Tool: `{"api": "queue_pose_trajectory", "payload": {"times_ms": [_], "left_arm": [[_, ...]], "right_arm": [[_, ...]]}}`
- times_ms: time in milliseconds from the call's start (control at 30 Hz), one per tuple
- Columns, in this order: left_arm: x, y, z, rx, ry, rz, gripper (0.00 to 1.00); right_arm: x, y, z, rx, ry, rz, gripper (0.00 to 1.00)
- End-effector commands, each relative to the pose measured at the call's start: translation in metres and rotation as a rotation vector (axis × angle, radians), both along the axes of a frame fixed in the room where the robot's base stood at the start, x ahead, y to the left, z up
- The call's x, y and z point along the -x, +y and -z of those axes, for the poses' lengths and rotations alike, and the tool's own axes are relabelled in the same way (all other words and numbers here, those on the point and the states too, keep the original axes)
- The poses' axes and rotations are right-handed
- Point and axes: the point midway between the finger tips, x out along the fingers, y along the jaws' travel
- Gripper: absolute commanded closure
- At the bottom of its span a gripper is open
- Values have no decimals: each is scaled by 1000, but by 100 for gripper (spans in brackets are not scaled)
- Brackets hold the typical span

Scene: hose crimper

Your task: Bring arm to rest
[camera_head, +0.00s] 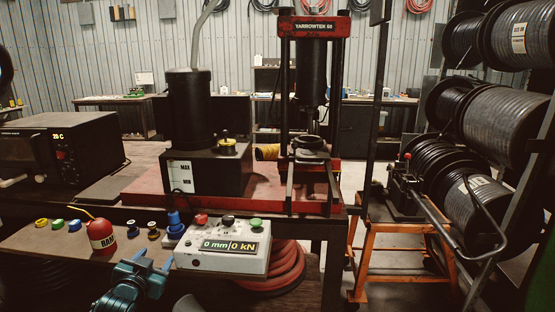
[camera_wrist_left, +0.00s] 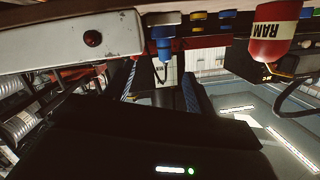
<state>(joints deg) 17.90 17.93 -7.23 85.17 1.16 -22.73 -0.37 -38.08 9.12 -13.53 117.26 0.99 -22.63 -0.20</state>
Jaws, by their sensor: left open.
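My left gripper (camera_head: 153,262) is low in the head view, in front of the shelf edge and left of the white control box (camera_head: 222,249). In the left wrist view its two blue-ribbed fingers (camera_wrist_left: 160,78) stand apart with nothing held between them. The red RAM bottle (camera_head: 102,236) stands on the shelf left of the gripper and also shows in the left wrist view (camera_wrist_left: 273,35). A blue fitting (camera_head: 175,225) stands just behind the gripper; in the left wrist view it appears near the fingertips (camera_wrist_left: 163,42). My right gripper is not in view.
A red press (camera_head: 313,27) and a black pump unit (camera_head: 206,172) stand on the bench behind. A dark oven-like box (camera_head: 60,148) is at left. An orange cart (camera_head: 395,240) and large hose reels (camera_head: 490,125) are at right. Coiled red hose (camera_head: 285,270) lies below the bench.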

Motion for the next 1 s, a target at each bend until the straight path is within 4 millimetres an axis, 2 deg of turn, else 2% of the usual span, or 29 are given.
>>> {"api": "queue_pose_trajectory", "payload": {"times_ms": [33,167,267,300,400,500,600,700,767,1000], "left_arm": [[18,-13,24,10,34,21,45],[74,-49,78,44,119,73,45],[131,-79,117,85,195,115,45],[155,-91,130,105,228,131,45],[216,-117,153,158,301,160,45],[268,-138,165,210,364,176,45],[307,-151,169,250,411,183,45],[330,-159,169,276,439,185,45],[337,-162,169,284,448,185,45],[341,-163,169,289,453,185,45]], "right_arm": [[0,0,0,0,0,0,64],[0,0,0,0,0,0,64],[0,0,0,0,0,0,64],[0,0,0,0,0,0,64],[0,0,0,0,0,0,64],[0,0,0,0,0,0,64],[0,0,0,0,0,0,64],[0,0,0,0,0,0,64],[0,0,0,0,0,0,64],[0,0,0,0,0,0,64]]}}
